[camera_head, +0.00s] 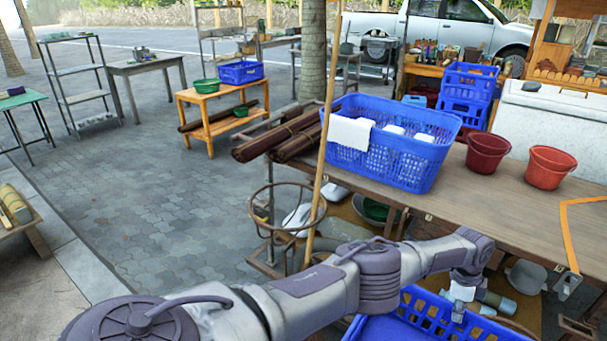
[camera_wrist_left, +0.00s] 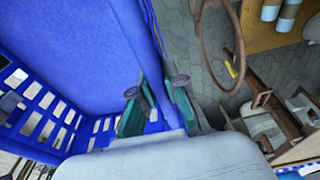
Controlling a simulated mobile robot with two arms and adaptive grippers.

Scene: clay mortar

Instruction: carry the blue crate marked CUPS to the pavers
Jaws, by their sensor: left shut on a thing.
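A blue plastic crate (camera_head: 420,322) shows in part at the bottom of the head view, below and in front of the wooden table; no CUPS marking is visible. My left arm reaches across to its far-right rim, where my left gripper (camera_head: 459,310) is shut on the crate wall. In the left wrist view the crate's inside (camera_wrist_left: 75,50) fills the left, with slotted walls, and the visible floor looks bare. The left gripper's green-padded fingers (camera_wrist_left: 158,108) sit either side of the wall. The grey pavers (camera_head: 160,200) cover the ground at left. My right gripper is out of view.
The wooden table (camera_head: 480,205) holds another blue crate (camera_head: 392,150) with a white cloth, and two red buckets (camera_head: 487,152). A wooden pole (camera_head: 325,130) and a rusty ring stand (camera_head: 288,208) are close to my arm. Open paving lies left of them.

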